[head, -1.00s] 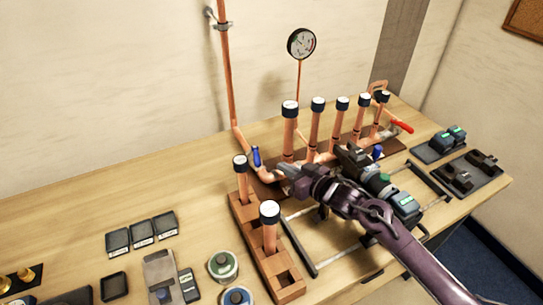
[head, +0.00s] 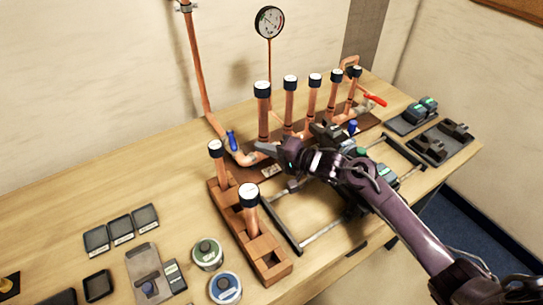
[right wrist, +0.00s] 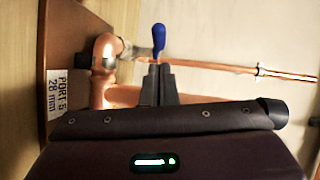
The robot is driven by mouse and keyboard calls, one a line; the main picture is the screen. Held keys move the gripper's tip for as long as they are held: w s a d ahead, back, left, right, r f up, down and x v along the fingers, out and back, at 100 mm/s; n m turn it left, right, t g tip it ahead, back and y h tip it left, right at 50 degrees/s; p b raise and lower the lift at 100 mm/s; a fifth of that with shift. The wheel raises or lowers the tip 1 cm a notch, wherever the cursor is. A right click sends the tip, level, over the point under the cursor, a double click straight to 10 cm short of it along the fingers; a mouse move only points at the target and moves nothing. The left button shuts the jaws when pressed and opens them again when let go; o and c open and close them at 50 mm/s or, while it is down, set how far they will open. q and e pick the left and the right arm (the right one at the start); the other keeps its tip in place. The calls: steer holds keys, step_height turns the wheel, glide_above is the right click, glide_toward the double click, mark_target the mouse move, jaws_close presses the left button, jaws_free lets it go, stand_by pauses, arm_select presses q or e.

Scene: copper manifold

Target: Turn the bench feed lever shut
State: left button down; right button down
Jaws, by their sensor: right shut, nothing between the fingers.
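A blue-handled lever (head: 232,140) stands up from the copper pipe at the left end of the manifold, where the wall pipe comes in. I take it for the bench feed lever, though no label shows on it. In the right wrist view the blue handle (right wrist: 158,40) is just beyond my fingertips; whether they touch its stem I cannot tell. My right gripper (head: 262,147) is shut and empty, to the right of the lever in the head view. Its fingers (right wrist: 161,72) also show close together in the right wrist view. My left gripper is not in view.
Capped copper uprights (head: 263,110) rise close behind my right gripper. A red lever (head: 375,100) and another blue handle (head: 352,127) are farther right. A wooden block rack (head: 258,245) stands in front. A "PORT 5 28 mm" label (right wrist: 60,92) is beside the pipe.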

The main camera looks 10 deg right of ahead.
mark_target(232, 140)
steer(key=b+x, duration=0.3)
steer(key=x, duration=0.2)
steer(key=shift+f, duration=0.15)
steer(key=shift+w+a+b, duration=0.25)
steer(key=shift+a+b, duration=0.05)
steer(key=shift+b, duration=0.15)
